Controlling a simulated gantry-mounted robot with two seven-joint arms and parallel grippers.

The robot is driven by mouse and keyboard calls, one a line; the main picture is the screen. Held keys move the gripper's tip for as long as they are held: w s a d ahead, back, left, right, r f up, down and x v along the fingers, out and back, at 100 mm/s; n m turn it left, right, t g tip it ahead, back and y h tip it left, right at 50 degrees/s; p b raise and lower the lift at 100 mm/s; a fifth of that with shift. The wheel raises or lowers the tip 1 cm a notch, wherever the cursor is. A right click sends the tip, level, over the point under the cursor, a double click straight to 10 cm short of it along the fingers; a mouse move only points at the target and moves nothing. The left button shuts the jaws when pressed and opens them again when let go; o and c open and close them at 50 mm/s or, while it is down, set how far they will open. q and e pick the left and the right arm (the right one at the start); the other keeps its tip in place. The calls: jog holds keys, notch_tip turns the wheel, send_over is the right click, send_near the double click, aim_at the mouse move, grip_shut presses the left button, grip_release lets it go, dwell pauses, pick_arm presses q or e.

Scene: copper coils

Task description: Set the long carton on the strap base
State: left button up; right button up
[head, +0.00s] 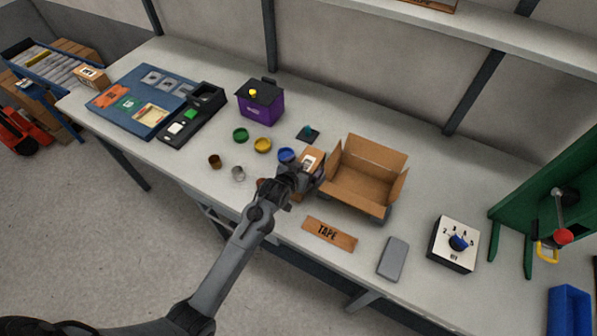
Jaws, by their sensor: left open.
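A long brown carton with a white label (312,160) lies on the bench, partly hidden by my left gripper. My left gripper (302,180) is open and is over or around the carton's middle; I cannot tell whether its fingers touch it. I cannot tell for sure which thing is the strap base. A small dark plate with a teal knob (308,134) lies behind the carton. An open cardboard box (368,180) stands just right of the carton, with dark grey parts showing beneath its lower edge. My right gripper is not in view.
Green, yellow and blue coils (263,145) lie left of the carton. A purple box (262,105) stands behind them. A TAPE plate (329,234), a grey slab (393,259) and a dial box (453,244) are toward the front right. The bench's back right is clear.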

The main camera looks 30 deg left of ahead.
pick_arm(q)
jog(key=p+v, duration=0.2)
jog(key=v, duration=1)
jog(key=s+d+f+m+g, duration=0.1)
jog(key=s+g, duration=0.3)
jog(key=s, duration=0.9)
jog(key=s+d+f+m+g, duration=0.1)
jog(key=s+g, duration=0.3)
jog(key=s, duration=0.8)
jog(key=shift+s+d+f+g, duration=0.15)
jog(key=shift+s+d+g, duration=0.2)
jog(key=shift+d, duration=0.55)
